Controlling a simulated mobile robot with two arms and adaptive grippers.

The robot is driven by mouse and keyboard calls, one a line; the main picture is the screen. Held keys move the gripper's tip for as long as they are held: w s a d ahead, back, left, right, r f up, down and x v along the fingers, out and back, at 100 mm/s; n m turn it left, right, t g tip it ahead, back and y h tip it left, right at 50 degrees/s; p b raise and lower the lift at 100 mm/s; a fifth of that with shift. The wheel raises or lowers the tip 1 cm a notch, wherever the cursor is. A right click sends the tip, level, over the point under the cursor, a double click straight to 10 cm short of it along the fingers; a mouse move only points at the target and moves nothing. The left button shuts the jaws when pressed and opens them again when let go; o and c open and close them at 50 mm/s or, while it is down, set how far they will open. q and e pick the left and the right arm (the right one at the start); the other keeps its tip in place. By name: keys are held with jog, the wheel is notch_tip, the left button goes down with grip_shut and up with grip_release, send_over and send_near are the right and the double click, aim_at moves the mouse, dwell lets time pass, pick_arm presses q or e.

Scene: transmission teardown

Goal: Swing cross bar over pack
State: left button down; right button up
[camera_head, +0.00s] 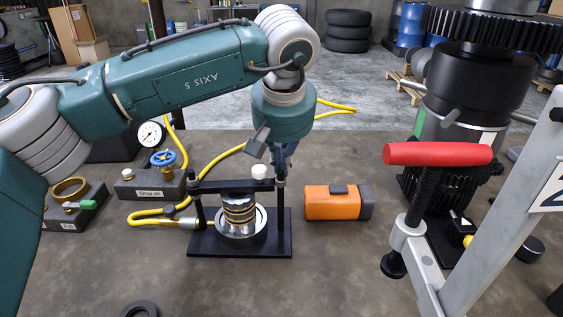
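The black cross bar (228,187) spans the two black posts of a small press, passing over the top of the pack (239,210). The pack is a stack of dark and golden rings standing in a silver ring on the black base plate (210,247). A white knob (259,171) sits on top near the bar's right end. My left gripper (281,166) points down at the right post, close to the bar's right end. Its fingers are small and partly hidden, so I cannot tell their opening or whether they touch the bar. My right gripper is out of view.
A yellow hose (212,163) curves behind the press and meets its left side. An orange block-shaped tool (331,203) lies to the right. A grey stand with a red handle (437,154) rises further right. The bench in front is mostly clear, with a dark ring (139,304).

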pick_arm(q)
jog(key=v, duration=1.1)
jog(key=shift+s+r, duration=0.1)
jog(key=shift+r, duration=0.05)
jog(key=w+p, duration=0.2)
jog(key=w, duration=0.3)
jog(key=x, duration=1.1)
jog(key=s+p, duration=0.1)
jog(key=s, duration=0.3)
jog(key=shift+s+p, duration=0.2)
jog(key=shift+p, duration=0.1)
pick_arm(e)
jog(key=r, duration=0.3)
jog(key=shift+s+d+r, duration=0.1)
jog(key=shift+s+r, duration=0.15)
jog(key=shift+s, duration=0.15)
pick_arm(q)
jog(key=shift+w, duration=0.1)
